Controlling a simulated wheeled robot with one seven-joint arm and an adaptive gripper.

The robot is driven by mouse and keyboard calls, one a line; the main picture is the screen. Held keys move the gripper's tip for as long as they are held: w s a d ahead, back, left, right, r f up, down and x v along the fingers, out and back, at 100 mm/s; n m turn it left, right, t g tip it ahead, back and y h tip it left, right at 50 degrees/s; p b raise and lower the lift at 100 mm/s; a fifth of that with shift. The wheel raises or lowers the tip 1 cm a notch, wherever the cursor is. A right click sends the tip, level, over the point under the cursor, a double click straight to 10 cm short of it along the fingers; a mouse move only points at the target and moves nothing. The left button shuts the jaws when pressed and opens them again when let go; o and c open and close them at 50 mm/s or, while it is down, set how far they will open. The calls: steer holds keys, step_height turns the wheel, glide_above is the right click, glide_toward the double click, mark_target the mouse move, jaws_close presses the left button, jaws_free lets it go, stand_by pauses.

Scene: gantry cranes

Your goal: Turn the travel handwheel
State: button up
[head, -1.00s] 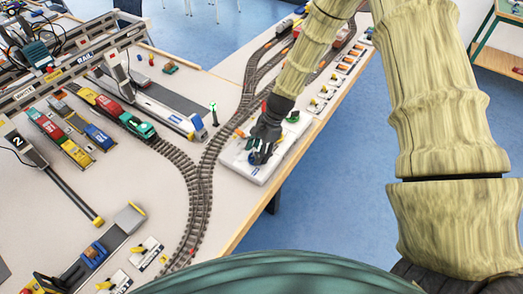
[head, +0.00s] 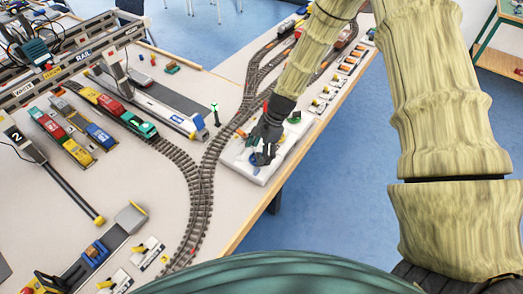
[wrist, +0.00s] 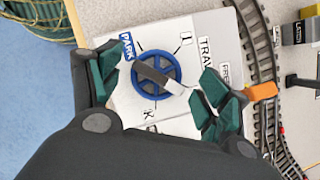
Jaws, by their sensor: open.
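The travel handwheel (wrist: 157,74) is a blue spoked wheel with a grey bar across it, on a white panel (wrist: 186,30) with a PARK label and a partly hidden TRAV label. In the wrist view my gripper (wrist: 158,92) is open, with one green-padded finger left of the wheel and the other to its right. A gap shows between the wheel and the right finger; the left finger is close to the rim, and I cannot tell if it touches. In the head view my gripper (head: 262,154) is low over the panel (head: 234,158) and hides most of the wheel.
An orange piece (wrist: 262,91) sits by the panel's right edge, near the right finger. Curved track (head: 202,185) runs beside the panel. A model gantry crane (head: 82,57) and train (head: 110,105) stand at left. Blue floor (head: 340,190) lies past the table edge.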

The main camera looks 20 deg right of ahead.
steer(key=shift+r, duration=0.1)
steer(key=v, duration=1.1)
steer(key=shift+d+r, duration=0.15)
steer(key=shift+r, duration=0.25)
